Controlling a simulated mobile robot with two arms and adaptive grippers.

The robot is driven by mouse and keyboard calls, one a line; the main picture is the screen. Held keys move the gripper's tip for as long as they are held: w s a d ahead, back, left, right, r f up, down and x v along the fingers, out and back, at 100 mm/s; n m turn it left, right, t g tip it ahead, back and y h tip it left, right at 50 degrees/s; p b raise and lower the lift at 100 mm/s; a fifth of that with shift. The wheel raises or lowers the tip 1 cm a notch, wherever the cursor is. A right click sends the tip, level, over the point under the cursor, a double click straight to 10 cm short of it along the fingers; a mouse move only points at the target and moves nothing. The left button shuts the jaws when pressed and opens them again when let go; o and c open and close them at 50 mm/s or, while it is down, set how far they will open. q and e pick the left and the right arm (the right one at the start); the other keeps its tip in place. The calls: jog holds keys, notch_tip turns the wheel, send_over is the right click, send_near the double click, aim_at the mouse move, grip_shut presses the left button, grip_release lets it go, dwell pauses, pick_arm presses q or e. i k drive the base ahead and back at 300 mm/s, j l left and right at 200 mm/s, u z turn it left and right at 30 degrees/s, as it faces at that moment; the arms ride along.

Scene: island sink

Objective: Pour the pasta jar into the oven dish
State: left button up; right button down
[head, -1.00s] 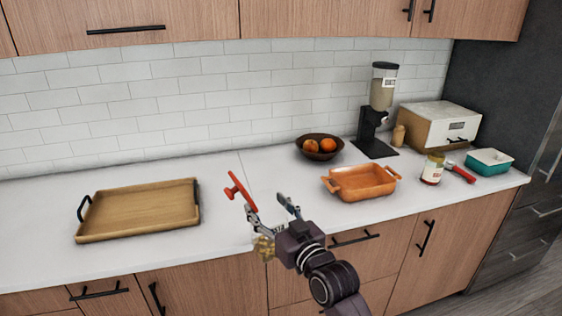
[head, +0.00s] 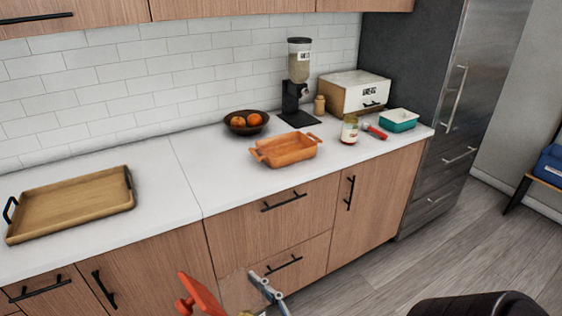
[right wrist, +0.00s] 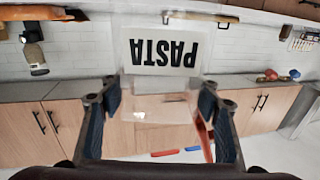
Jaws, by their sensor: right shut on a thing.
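The orange oven dish (head: 287,150) with two side handles stands on the white counter, right of its middle in the head view. My right gripper (head: 242,294) is at the bottom edge of the head view, below and in front of the counter edge. It is shut on the clear pasta jar (right wrist: 165,52). In the right wrist view the PASTA label reads upside down between the two fingers. A red part (head: 203,294), perhaps the jar's lid, shows beside the gripper. The jar's lower part is cut off in the head view. My left gripper is not in view.
A wooden tray (head: 72,207) lies on the left counter. A fruit bowl (head: 246,122) and a dispenser (head: 298,85) stand behind the dish. A labelled jar (head: 349,130), a red-handled item (head: 375,131) and a teal dish (head: 399,120) are to its right. The counter between tray and dish is clear.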

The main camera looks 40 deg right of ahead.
aim_at(279, 151)
jog(key=i+l+z, duration=0.1)
jog(key=z, duration=1.15)
